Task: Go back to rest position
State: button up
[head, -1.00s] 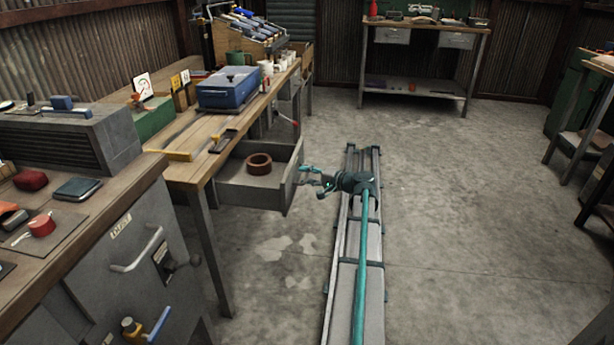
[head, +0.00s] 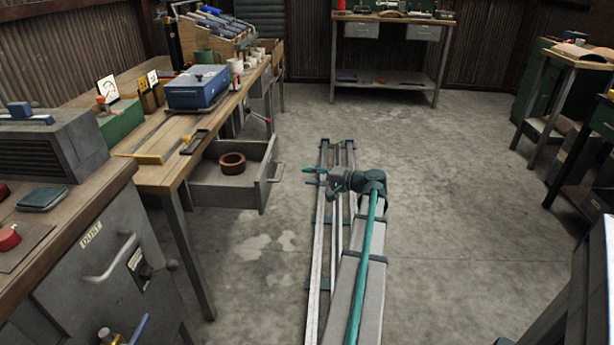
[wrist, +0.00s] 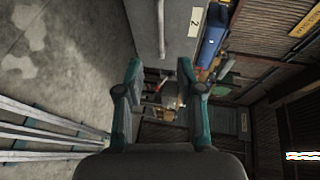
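My gripper (head: 314,177) is at the end of my teal and grey arm, over the floor rail (head: 316,250) in the head view. It points left, toward the open drawer (head: 228,190) of the workbench, with a gap between them. In the wrist view the two teal fingers of my gripper (wrist: 160,88) stand apart with nothing between them. The drawer's grey front with a handle and a "2" label (wrist: 196,22) shows beyond the fingertips.
A brown ring (head: 232,163) lies in the open drawer. A blue box (head: 197,87) and tools stand on the wooden bench. A grey cabinet (head: 85,265) is at the near left. Dark tables (head: 590,150) stand at the right. The floor (head: 440,180) right of the rail is clear.

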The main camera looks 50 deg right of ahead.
dwell(0.3)
